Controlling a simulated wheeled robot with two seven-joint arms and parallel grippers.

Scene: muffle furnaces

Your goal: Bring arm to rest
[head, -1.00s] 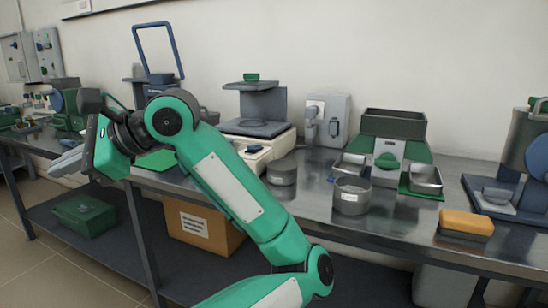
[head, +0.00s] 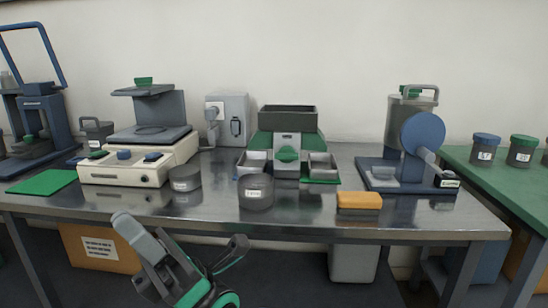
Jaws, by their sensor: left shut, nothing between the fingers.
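My left gripper (head: 124,222) shows in the lower left part of the head view, in front of the workbench's front edge. Its grey fingers point up and to the left, shut and empty. Part of my green and black left arm shows below it at the bottom edge; the rest is out of the picture. My right gripper is not in view.
The metal workbench (head: 310,210) carries a cream balance (head: 125,172), two grey tins (head: 256,192), a green-and-grey device with metal trays (head: 287,145), an orange sponge (head: 359,201) and a blue machine (head: 422,137). A cardboard box (head: 98,248) and a grey bin (head: 353,262) stand below. A green table (head: 500,180) adjoins at right.

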